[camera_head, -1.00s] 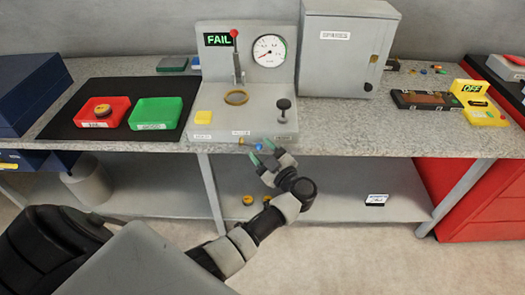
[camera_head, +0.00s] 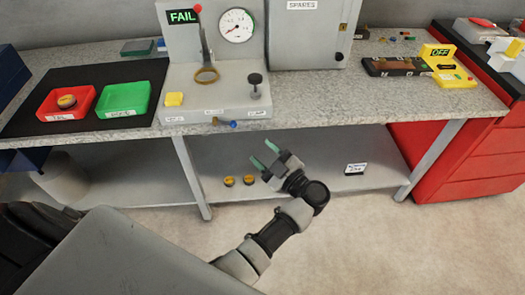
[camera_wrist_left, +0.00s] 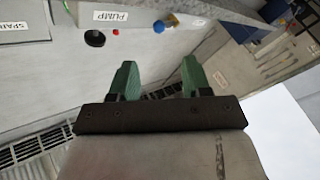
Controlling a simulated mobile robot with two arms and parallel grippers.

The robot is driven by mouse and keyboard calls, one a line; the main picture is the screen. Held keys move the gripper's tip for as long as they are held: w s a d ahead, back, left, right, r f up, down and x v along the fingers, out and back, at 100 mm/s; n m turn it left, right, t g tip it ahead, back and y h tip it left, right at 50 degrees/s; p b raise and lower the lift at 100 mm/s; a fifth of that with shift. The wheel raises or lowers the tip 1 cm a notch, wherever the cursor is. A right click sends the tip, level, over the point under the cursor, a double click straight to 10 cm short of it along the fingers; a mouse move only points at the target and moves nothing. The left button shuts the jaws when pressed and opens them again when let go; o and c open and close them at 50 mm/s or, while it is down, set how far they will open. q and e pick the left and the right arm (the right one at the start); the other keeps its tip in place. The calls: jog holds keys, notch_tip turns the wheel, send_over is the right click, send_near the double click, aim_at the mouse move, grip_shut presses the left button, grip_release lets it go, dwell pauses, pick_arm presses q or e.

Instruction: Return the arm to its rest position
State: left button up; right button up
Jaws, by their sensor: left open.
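My left gripper (camera_head: 265,156) is open, with green fingertips set apart and nothing between them. In the head view it is in front of the bench, below the worktop's front edge and over the lower shelf. Its arm comes up from the bottom of the picture. In the left wrist view the gripper (camera_wrist_left: 160,78) shows two green fingers apart, with a panel labelled PUMP (camera_wrist_left: 110,16) beyond them. My right gripper does not show.
The worktop (camera_head: 330,105) holds a test stand (camera_head: 215,100) reading FAIL, a red tray (camera_head: 50,108) with a round part, an empty green tray (camera_head: 123,99) and a spares cabinet (camera_head: 308,45). Two yellow-topped parts (camera_head: 238,181) sit on the lower shelf. Floor in front is clear.

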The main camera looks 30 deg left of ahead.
pick_arm(q)
jog(key=s+d+f+m+t+h+p, duration=0.2)
jog(key=s+f+m+h, duration=0.1)
jog(key=f+m+h, duration=0.5)
jog(key=s+d+f+m+t+h+p, duration=0.1)
jog(key=s+d+f+m+t+h, duration=0.2)
jog(key=f+m, duration=0.45)
jog(key=s+d+f+m+t+h+p, duration=0.15)
jog(key=s+f+m+h, duration=0.3)
jog(key=f+h, duration=0.5)
jog(key=s+a+f+m+g+p, duration=0.1)
jog(key=s+a+f+g, duration=0.2)
jog(key=s, duration=0.7)
jog(key=s+a+f+m+g+y+p, duration=0.1)
jog(key=s+f+g, duration=0.4)
jog(key=s, duration=0.5)
jog(key=s+a+f+m+g+y+p, duration=0.1)
jog(key=s+a+f+g, duration=0.3)
jog(key=s+f, duration=0.3)
jog(key=s, duration=0.4)
jog(key=shift+a, duration=0.35)
jog(key=shift+f, duration=0.1)
